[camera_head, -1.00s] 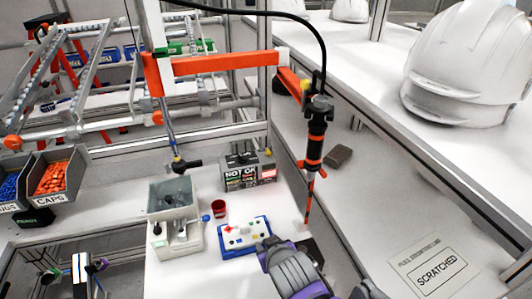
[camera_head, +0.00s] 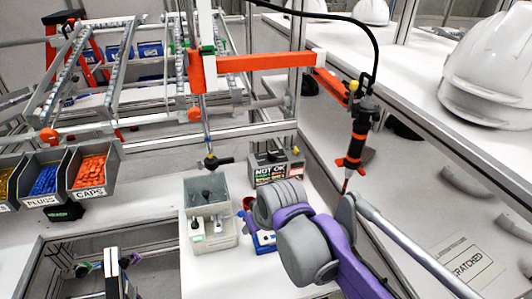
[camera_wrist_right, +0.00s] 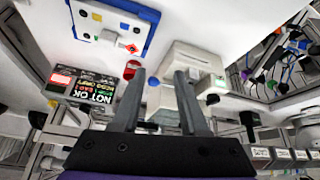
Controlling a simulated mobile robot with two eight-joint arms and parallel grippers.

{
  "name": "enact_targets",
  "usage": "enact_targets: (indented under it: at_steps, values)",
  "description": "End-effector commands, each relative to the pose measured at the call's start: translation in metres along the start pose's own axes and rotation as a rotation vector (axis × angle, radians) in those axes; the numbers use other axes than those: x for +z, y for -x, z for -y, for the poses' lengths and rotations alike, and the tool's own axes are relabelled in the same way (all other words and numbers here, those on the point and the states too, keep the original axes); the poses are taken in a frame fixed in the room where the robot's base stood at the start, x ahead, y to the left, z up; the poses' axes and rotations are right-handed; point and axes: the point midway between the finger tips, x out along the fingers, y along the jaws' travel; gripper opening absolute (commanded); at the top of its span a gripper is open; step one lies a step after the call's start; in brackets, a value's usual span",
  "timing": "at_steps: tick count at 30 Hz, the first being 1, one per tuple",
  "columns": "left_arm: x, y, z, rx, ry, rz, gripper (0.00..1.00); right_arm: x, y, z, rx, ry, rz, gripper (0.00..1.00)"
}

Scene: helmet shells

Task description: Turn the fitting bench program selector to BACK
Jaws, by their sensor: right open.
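The white control panel with a blue frame (camera_wrist_right: 125,22) is at the top left of the right wrist view, with several small buttons or knobs. I cannot tell which is the program selector or where it points. In the head view my right arm covers most of the panel, leaving a corner (camera_head: 264,239). My right gripper (camera_wrist_right: 160,74) is open and empty, its fingers pointing toward the pale grey bench unit (camera_wrist_right: 196,62) with a blue ball knob (camera_wrist_right: 153,82). In the head view my arm hides this gripper. My left gripper is not in view.
A dark box lettered NOT OK (camera_head: 275,167) stands behind the panel; a red cup (camera_wrist_right: 131,69) is near the fingers. A hanging orange-black tool (camera_head: 357,135) is close to my right arm. Bins of caps (camera_head: 90,172) and plugs stand left. White helmets (camera_head: 492,72) sit right.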

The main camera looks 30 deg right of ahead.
Motion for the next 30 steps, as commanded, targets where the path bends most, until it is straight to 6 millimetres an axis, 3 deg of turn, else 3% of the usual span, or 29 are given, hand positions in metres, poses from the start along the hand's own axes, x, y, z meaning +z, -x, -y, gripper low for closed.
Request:
enact_targets:
  at_steps: [3, 9, 15, 22, 30]
  values:
    - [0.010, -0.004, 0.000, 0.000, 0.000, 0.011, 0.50, -0.053, 0.006, -0.027, -0.004, 0.014, 0.032, 0.44]
    - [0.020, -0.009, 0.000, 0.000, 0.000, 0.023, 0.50, -0.136, 0.007, -0.083, -0.024, 0.051, 0.074, 0.44]
    - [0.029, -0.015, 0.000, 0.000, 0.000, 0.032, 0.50, -0.192, -0.005, -0.148, -0.051, 0.089, 0.100, 0.44]
    - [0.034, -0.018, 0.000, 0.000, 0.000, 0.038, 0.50, -0.215, -0.020, -0.200, -0.077, 0.123, 0.111, 0.44]
    - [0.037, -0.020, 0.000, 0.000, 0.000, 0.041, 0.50, -0.217, -0.033, -0.208, -0.084, 0.134, 0.112, 0.44]
